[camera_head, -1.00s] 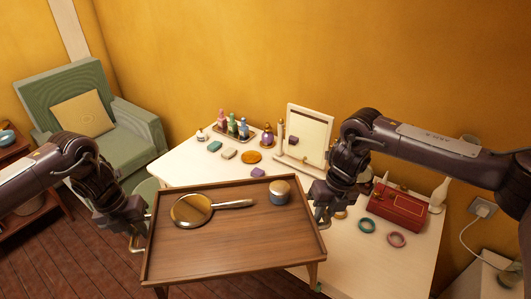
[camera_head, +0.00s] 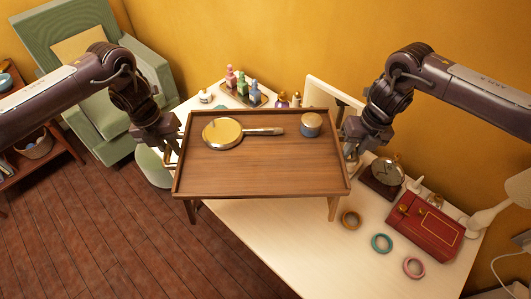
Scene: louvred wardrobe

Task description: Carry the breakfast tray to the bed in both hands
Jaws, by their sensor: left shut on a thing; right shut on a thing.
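The wooden breakfast tray (camera_head: 265,178) has a raised rim and short legs. It is in the middle of the head view, held in the air above the white dressing table (camera_head: 290,235) and roughly level. A hand mirror (camera_head: 222,133) with a silver handle and a small round jar (camera_head: 311,124) with a tan lid rest on it. My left gripper (camera_head: 172,164) is shut on the tray's left side. My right gripper (camera_head: 352,161) is shut on its right side. The fingertips are partly hidden. No bed is in view.
The table bears coloured bottles (camera_head: 242,84), a red box (camera_head: 427,226), several rings such as a teal one (camera_head: 381,243), and a framed mirror (camera_head: 335,98), partly hidden. A green armchair (camera_head: 95,75) and a shelf (camera_head: 35,150) stand left. Wooden floor (camera_head: 130,235) lies open at lower left.

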